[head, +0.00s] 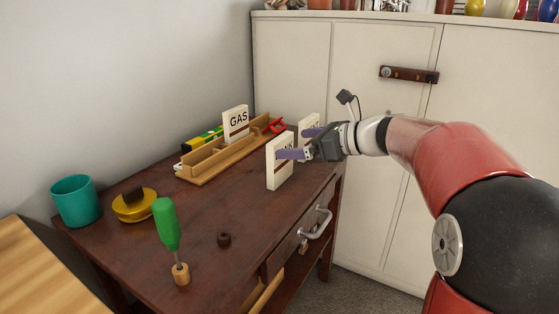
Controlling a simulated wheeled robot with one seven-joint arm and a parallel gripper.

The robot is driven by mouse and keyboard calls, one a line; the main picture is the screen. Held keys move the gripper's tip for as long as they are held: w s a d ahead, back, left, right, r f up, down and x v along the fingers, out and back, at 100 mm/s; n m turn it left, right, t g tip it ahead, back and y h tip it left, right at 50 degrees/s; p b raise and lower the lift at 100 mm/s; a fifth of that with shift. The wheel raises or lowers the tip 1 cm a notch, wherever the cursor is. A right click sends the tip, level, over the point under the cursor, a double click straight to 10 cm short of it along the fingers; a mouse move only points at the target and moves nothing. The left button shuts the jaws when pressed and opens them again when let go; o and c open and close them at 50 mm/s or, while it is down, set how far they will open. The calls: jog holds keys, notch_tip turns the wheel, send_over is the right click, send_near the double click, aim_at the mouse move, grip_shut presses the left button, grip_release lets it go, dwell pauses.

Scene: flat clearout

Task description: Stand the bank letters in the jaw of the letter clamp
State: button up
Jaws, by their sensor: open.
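A white upright block of bank letters (278,176) stands on the dark desk near its right edge; a dark finger hides part of its lettering. My gripper (292,143) reaches in from the right, open. One purple finger crosses in front of this block and the other is farther back; I cannot tell whether either touches it. A long wooden holder (213,166), which looks like the letter clamp, lies on the desk to the left. A white GAS block (236,120) stands upright in it. Another white lettered block (308,122) stands behind my gripper, partly hidden.
A yellow-green level (203,138) and a red-handled thing (277,125) are by the holder. The middle of the desk is clear.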

aim_at(285, 143)
jog(key=shift+w+a, duration=0.35)
jog(key=x, duration=0.7)
jog(key=shift+w+d, duration=0.1)
jog(key=shift+d, duration=0.05)
jog(key=c, duration=0.9)
